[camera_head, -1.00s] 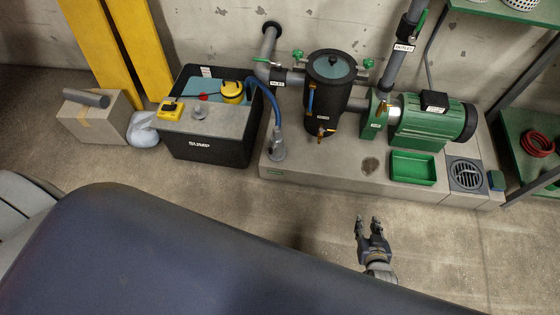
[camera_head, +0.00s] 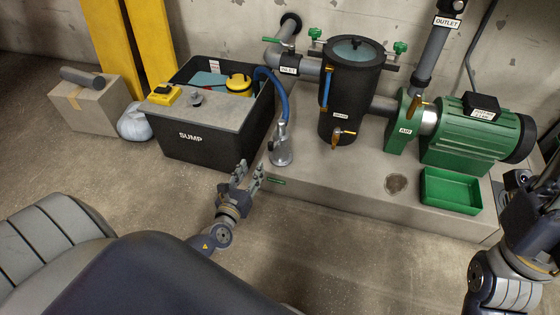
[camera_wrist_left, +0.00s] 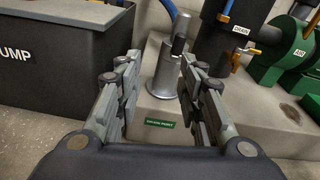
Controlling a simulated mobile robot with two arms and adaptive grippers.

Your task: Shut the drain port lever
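The drain port (camera_head: 282,152) is a grey metal fitting on the front left of the plinth, with a blue hose at its top. It also shows between my fingers in the left wrist view (camera_wrist_left: 163,78). A short grey lever with a dark end (camera_wrist_left: 180,40) stands roughly upright at its right side. A green label (camera_wrist_left: 160,123) is on the plinth face below. My left gripper (camera_head: 247,176) is open and empty, in front and to the left of the fitting, apart from it. My right gripper (camera_head: 548,184) is at the right edge, partly cut off; its fingers are unclear.
The black sump tank (camera_head: 206,150) stands close on the left. The black strainer (camera_head: 349,98) with orange-handled valve (camera_head: 343,133) is right of the port. The green tray (camera_head: 450,190) and green pump (camera_head: 470,145) are farther right. The floor before the plinth is clear.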

